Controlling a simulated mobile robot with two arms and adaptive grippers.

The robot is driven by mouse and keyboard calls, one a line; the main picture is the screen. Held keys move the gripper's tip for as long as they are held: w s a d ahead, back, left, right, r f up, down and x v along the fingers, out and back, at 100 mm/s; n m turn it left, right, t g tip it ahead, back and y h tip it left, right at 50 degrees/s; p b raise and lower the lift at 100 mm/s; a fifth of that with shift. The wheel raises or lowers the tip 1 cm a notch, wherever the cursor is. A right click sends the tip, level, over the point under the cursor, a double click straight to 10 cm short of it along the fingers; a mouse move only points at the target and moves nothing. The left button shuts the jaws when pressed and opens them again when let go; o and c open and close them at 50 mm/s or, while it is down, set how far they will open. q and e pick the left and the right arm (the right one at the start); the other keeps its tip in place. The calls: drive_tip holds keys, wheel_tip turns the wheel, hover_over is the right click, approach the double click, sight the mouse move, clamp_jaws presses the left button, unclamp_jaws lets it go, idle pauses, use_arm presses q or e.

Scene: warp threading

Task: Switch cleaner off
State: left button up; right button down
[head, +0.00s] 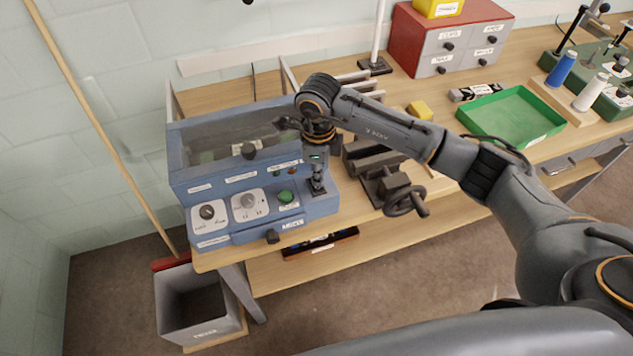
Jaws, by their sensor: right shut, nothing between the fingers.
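The cleaner looks to be the blue machine (228,228) at the left end of the wooden bench, with a clear lid on top. Its sloped front has two white dial plates with a dark knob (207,212) and a grey knob (248,201), and a green button (285,196). My right gripper (318,190) points down at the right end of this panel, just right of the green button. It is shut and empty. Whether it touches the panel, and what lies under its tips, I cannot tell. My left gripper is not in view.
A vise (395,190) stands on the bench right of the machine, close to my right forearm. Behind are a red drawer cabinet (450,40) and a green tray (512,115).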

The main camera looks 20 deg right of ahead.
sight(318, 188)
drive_tip(key=shift+f+b, duration=1.15)
drive_tip(key=shift+f, duration=0.05)
idle(0.5)
drive_tip(key=shift+s+r, duration=0.1)
drive_tip(key=shift+r, duration=0.1)
drive_tip(key=shift+r+p, duration=0.65)
drive_tip(key=shift+r, duration=0.2)
drive_tip(key=shift+r+p, duration=1.1)
drive_tip(key=shift+r, duration=1.4)
